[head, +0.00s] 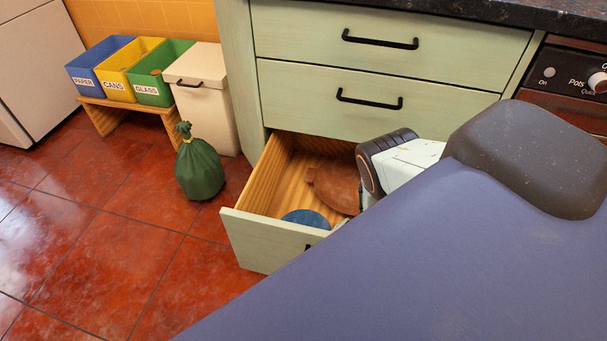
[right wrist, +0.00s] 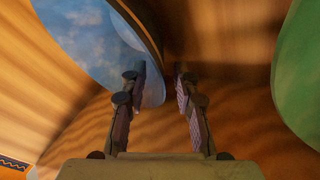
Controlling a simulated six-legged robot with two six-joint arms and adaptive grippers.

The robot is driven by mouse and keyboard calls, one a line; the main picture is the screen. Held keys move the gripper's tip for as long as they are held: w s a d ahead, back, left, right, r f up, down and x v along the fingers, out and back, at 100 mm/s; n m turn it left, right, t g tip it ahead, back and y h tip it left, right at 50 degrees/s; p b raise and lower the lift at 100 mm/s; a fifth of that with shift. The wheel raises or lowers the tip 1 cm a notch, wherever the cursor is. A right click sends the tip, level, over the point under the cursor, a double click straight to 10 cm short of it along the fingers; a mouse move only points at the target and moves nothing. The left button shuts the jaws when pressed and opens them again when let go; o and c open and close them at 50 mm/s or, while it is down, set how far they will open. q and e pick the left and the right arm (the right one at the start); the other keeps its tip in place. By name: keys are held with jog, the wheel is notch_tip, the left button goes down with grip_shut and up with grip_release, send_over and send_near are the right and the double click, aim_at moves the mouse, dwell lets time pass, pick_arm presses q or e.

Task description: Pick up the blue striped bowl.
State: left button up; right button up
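The blue bowl (head: 307,218) lies low in the open drawer, partly hidden by the drawer front and my body. In the right wrist view the bowl (right wrist: 95,40) is at upper left, with a dark band along its edge; its stripes are hard to make out. My right gripper (right wrist: 160,82) is open inside the drawer. Its left finger overlaps the bowl's blue face and its right finger is beyond the bowl's edge, so the edge runs between the fingers. I cannot tell whether they touch. My left gripper is not in view.
The wooden drawer (head: 262,225) also holds a brown board-like thing (head: 335,188). A green curved thing (right wrist: 300,75) is right of my right gripper. A green bag (head: 200,170), a cream bin (head: 208,105) and sorting boxes stand left.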

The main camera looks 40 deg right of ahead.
jog(key=shift+c, duration=0.3)
grip_shut()
jog(key=shift+w, duration=0.1)
